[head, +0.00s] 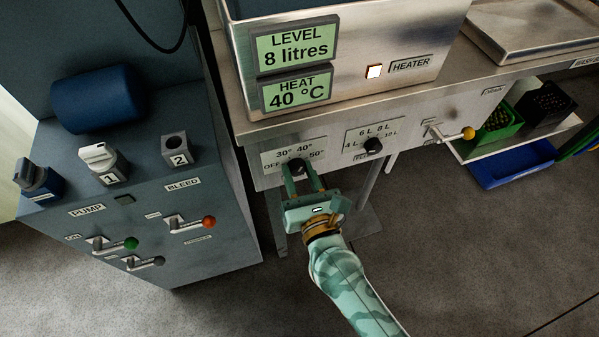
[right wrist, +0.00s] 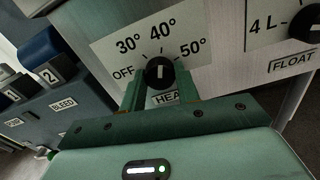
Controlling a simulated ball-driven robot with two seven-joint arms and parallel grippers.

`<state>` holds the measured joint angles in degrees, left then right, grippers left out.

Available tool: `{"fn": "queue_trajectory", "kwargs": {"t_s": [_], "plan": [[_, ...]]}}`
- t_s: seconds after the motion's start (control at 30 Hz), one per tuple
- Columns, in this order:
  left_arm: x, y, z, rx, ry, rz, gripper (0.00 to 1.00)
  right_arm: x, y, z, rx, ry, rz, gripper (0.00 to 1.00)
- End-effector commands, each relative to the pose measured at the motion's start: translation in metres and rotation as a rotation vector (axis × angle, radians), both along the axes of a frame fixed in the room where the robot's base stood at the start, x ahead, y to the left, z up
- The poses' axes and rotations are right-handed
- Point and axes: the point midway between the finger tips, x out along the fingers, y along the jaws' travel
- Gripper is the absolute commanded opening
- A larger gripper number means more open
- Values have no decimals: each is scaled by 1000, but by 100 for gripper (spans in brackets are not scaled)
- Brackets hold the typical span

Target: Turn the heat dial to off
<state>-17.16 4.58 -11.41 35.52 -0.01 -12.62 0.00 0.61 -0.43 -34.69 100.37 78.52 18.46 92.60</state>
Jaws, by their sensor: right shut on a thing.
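The black heat dial (head: 297,165) is on the steel front panel, on a white plate marked OFF, 30°, 40° and 50°. In the right wrist view the dial (right wrist: 160,71) has a white mark that stands about upright, towards 40°. The heat display (head: 296,93) reads 40 °C. My right gripper (head: 300,177) is shut on the dial, one green finger on each side. Its fingers partly hide the HEAT label below the dial in the right wrist view. My left gripper is not in view.
The float dial (head: 373,146) is right of the heat dial. The lit heater lamp (head: 374,71) is above. A blue-grey cabinet (head: 215,240) with pump and bleed levers stands close on the left. Floor in front is clear.

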Motion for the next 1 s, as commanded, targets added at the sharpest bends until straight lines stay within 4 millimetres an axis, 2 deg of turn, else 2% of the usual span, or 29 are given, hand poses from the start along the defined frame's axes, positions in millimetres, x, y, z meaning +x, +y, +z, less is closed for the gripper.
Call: {"fn": "queue_trajectory", "kwargs": {"t_s": [0.27,1.0], "plan": [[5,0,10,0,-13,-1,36,0,0,2,-156,-52,0,9],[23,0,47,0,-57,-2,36,0,0,3,-820,-267,1,9]]}}
